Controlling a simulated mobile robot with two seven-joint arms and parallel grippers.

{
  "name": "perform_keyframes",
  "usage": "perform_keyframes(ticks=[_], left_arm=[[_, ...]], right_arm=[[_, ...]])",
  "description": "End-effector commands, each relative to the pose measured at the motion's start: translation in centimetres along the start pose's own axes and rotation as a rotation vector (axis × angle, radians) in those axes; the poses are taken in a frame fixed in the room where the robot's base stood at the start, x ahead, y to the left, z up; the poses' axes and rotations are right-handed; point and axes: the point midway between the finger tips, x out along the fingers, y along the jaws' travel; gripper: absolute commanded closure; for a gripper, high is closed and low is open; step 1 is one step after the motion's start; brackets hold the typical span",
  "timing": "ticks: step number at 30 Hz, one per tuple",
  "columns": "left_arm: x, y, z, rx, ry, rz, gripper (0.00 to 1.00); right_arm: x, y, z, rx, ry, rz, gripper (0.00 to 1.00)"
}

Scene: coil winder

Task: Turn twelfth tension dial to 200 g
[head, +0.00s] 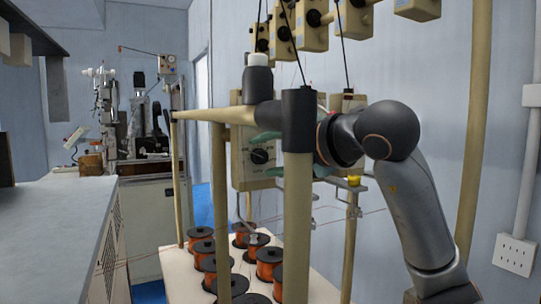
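A beige tension box (240,172) hangs on the winder frame, with a round black dial (260,156) on its front. My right gripper (264,155) reaches in from the right behind a post. Its two teal fingers are spread, one above and one below the dial, with a visible gap between them. I cannot tell how deep the fingers sit around the dial. The dial's scale is too small to read. Another box (346,104) is partly hidden behind my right arm. My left gripper is not in view.
A beige post with a black joint (298,120) stands in front of my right gripper. Several copper wire spools (270,258) stand below. More beige tension units (312,30) hang above. A grey counter (60,185) is at left, and thin wires cross the space.

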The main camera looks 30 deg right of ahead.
Motion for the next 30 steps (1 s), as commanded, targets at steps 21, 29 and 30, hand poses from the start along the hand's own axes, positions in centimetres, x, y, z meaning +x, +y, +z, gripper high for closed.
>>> perform_keyframes(ticks=[21,29,30], left_arm=[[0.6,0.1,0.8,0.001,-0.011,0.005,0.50],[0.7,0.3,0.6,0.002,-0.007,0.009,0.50],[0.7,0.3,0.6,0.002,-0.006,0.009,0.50]], right_arm=[[-8.3,0.1,0.1,-0.002,-0.005,0.006,0.36],[-12.0,0.0,0.0,-0.001,-0.002,0.003,0.36],[-12.2,0.0,0.0,-0.001,-0.001,0.002,0.36]])
